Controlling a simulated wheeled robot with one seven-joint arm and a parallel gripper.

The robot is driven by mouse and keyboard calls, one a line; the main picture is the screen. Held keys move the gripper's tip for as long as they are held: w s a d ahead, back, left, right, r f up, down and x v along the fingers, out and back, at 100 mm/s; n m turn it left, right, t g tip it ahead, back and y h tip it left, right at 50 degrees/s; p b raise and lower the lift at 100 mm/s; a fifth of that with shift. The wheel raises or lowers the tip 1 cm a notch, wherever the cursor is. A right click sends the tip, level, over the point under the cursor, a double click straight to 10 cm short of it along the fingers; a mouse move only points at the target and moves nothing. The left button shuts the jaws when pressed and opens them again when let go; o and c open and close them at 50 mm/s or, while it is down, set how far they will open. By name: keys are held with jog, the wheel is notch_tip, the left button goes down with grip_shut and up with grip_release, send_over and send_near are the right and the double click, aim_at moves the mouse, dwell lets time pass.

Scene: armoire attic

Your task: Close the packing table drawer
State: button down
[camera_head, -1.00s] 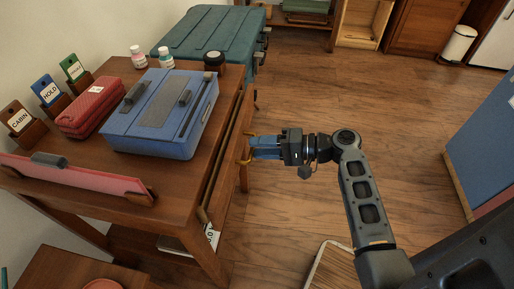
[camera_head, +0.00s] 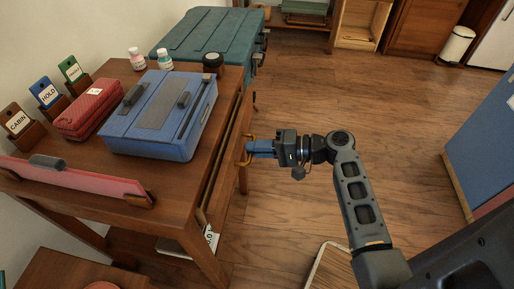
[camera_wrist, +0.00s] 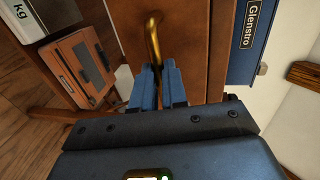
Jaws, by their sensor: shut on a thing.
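The wooden packing table (camera_head: 178,186) stands at the left in the head view. Its drawer front (camera_head: 226,146) runs along the table's right side, with a narrow strip showing beside the table top's edge; how far it stands out is hard to tell. A brass handle (camera_head: 245,151) sticks out from the drawer front and also shows in the wrist view (camera_wrist: 153,40). My gripper (camera_head: 251,149) reaches it from the right. In the wrist view, its blue fingers (camera_wrist: 155,80) are closed around the handle's near end. The fingers hide part of the handle.
A blue case (camera_head: 152,143), a red case (camera_head: 90,108) and tag stands are on the table top. A teal trunk (camera_head: 205,35) stands behind. A blue cabinet (camera_head: 488,140) is at the right. The wooden floor (camera_head: 370,110) between is clear.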

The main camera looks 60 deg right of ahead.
jog(key=shift+w, duration=0.1)
jog(key=shift+r+x, duration=0.2)
jog(key=shift+x, duration=0.8)
jog(key=shift+r+x, duration=0.2)
jog(key=shift+x, duration=0.8)
jog(key=c, duration=1.2)
grip_release()
jog(key=shift+w, duration=0.1)
send_near(239, 147)
jog(key=shift+p+x, duration=0.45)
jog(key=shift+x, duration=0.35)
